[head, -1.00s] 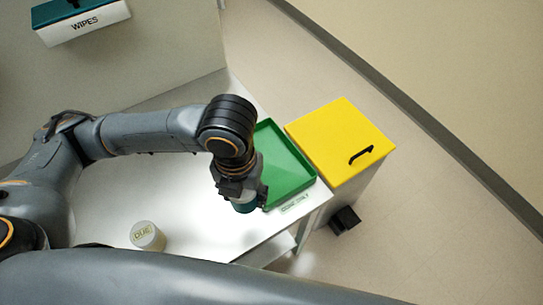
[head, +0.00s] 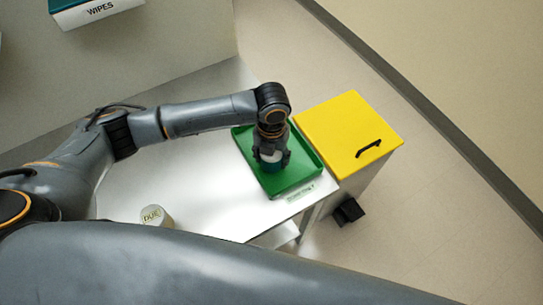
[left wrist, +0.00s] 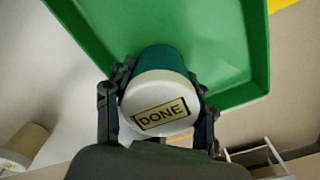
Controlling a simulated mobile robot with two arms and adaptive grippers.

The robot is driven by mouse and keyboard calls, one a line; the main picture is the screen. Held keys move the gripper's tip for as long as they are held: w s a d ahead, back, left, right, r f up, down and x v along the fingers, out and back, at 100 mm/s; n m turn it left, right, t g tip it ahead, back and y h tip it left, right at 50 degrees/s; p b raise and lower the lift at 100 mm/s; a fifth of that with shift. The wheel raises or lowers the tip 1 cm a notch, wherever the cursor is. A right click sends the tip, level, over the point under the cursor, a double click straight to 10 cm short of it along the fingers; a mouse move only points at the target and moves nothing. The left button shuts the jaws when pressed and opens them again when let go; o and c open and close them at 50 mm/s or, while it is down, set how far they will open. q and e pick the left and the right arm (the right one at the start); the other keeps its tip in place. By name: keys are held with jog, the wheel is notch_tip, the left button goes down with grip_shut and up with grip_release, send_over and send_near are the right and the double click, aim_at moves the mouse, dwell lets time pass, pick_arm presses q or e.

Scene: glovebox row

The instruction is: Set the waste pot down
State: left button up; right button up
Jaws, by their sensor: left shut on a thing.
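The waste pot is teal with a white lid marked DONE. It shows in the left wrist view (left wrist: 165,92) and in the head view (head: 270,156). My left gripper (head: 271,163) is shut on it, with a finger on each side of the pot in the left wrist view (left wrist: 158,112). The pot is over the green tray (head: 302,180), inside its outline in the head view. I cannot tell whether its base touches the tray floor. The tray also shows in the left wrist view (left wrist: 225,45). My right gripper is not in view.
A second pot marked DUE (head: 155,216) stands on the white bench (head: 205,180). A yellow-lidded bin (head: 345,130) stands right of the tray. A wipes box (head: 98,12) is at the upper left. The bench between the DUE pot and tray is clear.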

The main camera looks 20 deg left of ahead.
pick_arm(q)
jog(key=shift+f, duration=0.4)
jog(key=shift+f, duration=0.1)
jog(key=o, duration=1.3)
jog(key=shift+c, duration=0.2)
notch_tip(320, 180, up, 12)
jog(key=shift+r+b, duration=0.1)
jog(key=shift+b, duration=0.35)
